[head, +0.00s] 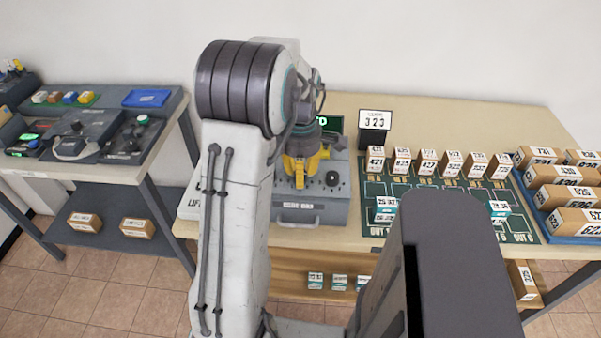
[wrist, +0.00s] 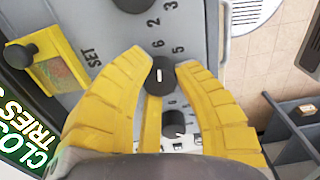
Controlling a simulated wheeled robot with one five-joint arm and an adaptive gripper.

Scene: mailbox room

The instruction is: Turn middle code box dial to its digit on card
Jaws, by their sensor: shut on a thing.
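The code box (head: 312,212) is a grey case on the table, with a row of black dials. In the head view my yellow gripper (head: 303,165) points down onto it. In the wrist view my gripper (wrist: 164,68) is shut on the middle dial (wrist: 160,78), whose white mark runs nearly upright in the picture. Printed digits, among them 2, 3, 6 and 5, show near it. Another dial (wrist: 173,122) shows between the fingers, and one (wrist: 132,4) is cut by the top edge. The white card (head: 375,121) seems to read 323, but its middle digit is blurred.
A green display (wrist: 25,145) and a black knob on a yellow plate (wrist: 55,75) lie left in the wrist view. In the head view, a green mat (head: 450,205) with small boxes and a blue tray (head: 548,228) of parcels stand to the right. A side table (head: 85,165) is left.

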